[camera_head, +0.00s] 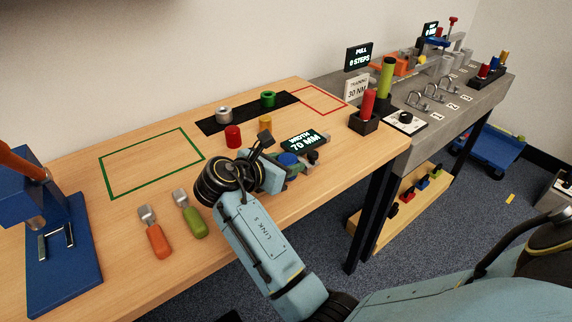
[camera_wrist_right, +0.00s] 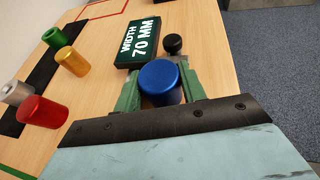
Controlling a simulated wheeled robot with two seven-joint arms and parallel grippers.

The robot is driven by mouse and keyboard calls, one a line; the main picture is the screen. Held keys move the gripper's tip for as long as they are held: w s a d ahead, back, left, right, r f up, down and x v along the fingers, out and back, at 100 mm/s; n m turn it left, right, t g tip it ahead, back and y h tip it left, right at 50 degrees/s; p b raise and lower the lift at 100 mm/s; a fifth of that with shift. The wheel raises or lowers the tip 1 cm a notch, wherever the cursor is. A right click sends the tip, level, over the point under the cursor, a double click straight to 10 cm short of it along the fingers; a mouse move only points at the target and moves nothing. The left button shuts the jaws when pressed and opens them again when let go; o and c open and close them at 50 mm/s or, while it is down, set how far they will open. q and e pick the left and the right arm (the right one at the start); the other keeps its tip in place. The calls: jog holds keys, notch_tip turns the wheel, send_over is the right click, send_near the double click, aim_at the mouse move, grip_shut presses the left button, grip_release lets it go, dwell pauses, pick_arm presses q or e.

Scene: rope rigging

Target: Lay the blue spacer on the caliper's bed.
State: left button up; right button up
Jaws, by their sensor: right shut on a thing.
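The blue spacer (camera_wrist_right: 160,84) is a short cylinder held between the green fingers of my right gripper (camera_wrist_right: 161,88). In the head view the blue spacer (camera_head: 287,159) shows beside the right gripper (camera_head: 286,166), near the table's front edge. The caliper's dark display (camera_wrist_right: 138,42) reads WIDTH 70 MM and stands just beyond the spacer; it also shows in the head view (camera_head: 304,141). A black knob (camera_wrist_right: 173,43) is beside it. The caliper's bed is mostly hidden by the spacer and gripper, so I cannot tell whether the spacer touches it. My left gripper is out of view.
Red (camera_head: 233,136), gold (camera_head: 265,124), grey (camera_head: 224,114) and green (camera_head: 268,99) cylinders stand behind and left of the caliper. Orange-handled (camera_head: 154,235) and green-handled (camera_head: 190,216) tools lie at the front. The green-outlined area (camera_head: 150,163) is clear.

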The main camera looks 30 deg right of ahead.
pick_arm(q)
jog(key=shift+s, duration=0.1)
pick_arm(e)
jog(key=shift+f, duration=0.1)
jog(key=o, duration=1)
jog(key=shift+s, duration=0.1)
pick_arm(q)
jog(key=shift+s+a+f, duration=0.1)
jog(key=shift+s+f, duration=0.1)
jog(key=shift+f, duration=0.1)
pick_arm(e)
jog(key=shift+r, duration=0.2)
